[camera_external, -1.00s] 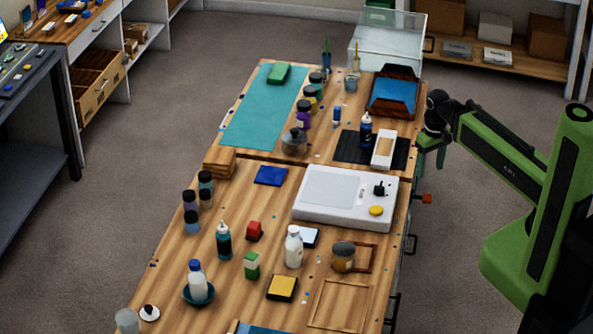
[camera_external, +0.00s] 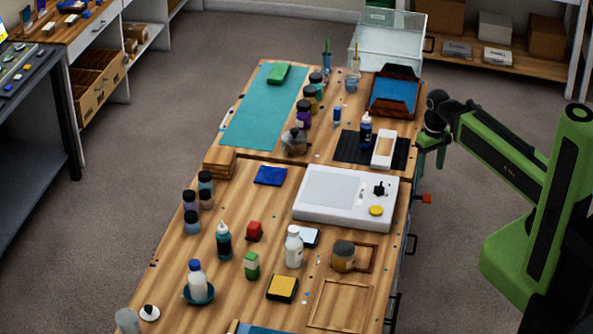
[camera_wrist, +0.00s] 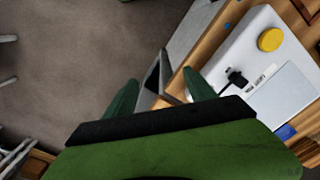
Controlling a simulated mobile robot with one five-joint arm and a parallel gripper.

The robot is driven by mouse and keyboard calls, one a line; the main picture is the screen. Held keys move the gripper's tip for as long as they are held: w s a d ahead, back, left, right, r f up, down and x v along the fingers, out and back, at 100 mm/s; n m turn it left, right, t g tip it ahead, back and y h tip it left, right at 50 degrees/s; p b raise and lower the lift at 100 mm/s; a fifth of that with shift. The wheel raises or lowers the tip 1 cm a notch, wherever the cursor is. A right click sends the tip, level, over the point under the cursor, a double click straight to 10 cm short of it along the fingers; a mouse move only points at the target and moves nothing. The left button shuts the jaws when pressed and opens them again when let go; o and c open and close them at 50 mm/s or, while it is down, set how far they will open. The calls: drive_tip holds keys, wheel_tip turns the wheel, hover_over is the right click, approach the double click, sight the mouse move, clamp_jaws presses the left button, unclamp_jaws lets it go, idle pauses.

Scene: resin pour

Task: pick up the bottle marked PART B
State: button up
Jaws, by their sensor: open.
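No label reading PART B is legible in either view. Several bottles stand on the wooden workbench: a white bottle (camera_external: 294,248) at the near middle, a white bottle with a blue cap (camera_external: 197,284) in a teal dish (camera_external: 198,297), a dark teal bottle with a pale nozzle (camera_external: 224,242), and a dark blue bottle (camera_external: 366,135) on the black mat. I cannot tell which is the PART B one. My gripper (camera_external: 434,158) is beyond the bench's right edge, apart from all bottles. The wrist view shows its green fingers (camera_wrist: 160,92) spread and empty, with no bottle visible.
A white device with a yellow knob (camera_external: 345,197) lies on the bench between my gripper and the nearer bottles. Small jars (camera_external: 191,220) stand at the left edge. A brown-edged blue tray (camera_external: 394,92) and a clear box (camera_external: 388,45) are at the far end.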

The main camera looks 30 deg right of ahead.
drive_tip(key=shift+o, duration=1.1)
